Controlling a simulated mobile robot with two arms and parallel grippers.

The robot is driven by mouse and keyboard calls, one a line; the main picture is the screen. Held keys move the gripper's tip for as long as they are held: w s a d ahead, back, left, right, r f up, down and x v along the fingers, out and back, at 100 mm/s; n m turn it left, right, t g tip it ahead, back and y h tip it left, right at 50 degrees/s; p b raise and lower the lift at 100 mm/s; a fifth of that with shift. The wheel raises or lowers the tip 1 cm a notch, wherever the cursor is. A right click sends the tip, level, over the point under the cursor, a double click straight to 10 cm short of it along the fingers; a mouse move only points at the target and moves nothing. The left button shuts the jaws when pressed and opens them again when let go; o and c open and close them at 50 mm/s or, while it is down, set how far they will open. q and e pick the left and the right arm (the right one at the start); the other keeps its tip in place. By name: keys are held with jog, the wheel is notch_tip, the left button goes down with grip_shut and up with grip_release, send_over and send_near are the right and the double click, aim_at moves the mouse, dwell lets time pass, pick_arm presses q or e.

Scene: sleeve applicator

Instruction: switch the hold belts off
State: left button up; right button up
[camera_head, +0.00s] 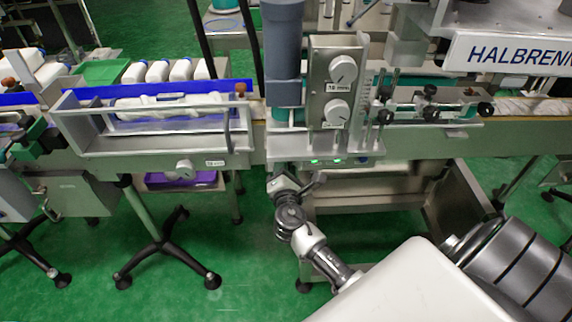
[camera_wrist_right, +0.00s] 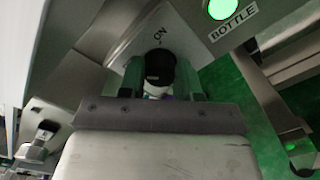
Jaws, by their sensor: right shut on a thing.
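The right gripper (camera_head: 287,189) is at the underside of the machine's front panel, below the row of green lamps. In the right wrist view its two dark green fingers (camera_wrist_right: 158,80) are shut on a small rotary knob (camera_wrist_right: 160,68), black on top with a white part below. The knob sits on a grey switch plate (camera_wrist_right: 128,47) marked "ON" just above it. Which way the knob points is hard to tell, as the fingers hide its sides. In the head view my gripper hides the knob. The left gripper is not in view.
A lit green lamp (camera_wrist_right: 220,8) labelled "BOTTLE" is close to the upper right of the gripper. Green lamps (camera_head: 338,161) also glow on the panel. Dial knobs (camera_head: 341,69) are higher up. The conveyor (camera_head: 203,142) with white bottles runs left.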

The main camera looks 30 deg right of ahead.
jog(key=shift+f+n, duration=0.1)
jog(key=shift+n, duration=0.6)
jog(key=o, duration=0.9)
jog(key=shift+o, duration=0.2)
jog(key=v, duration=1.1)
jog(key=shift+d, duration=0.1)
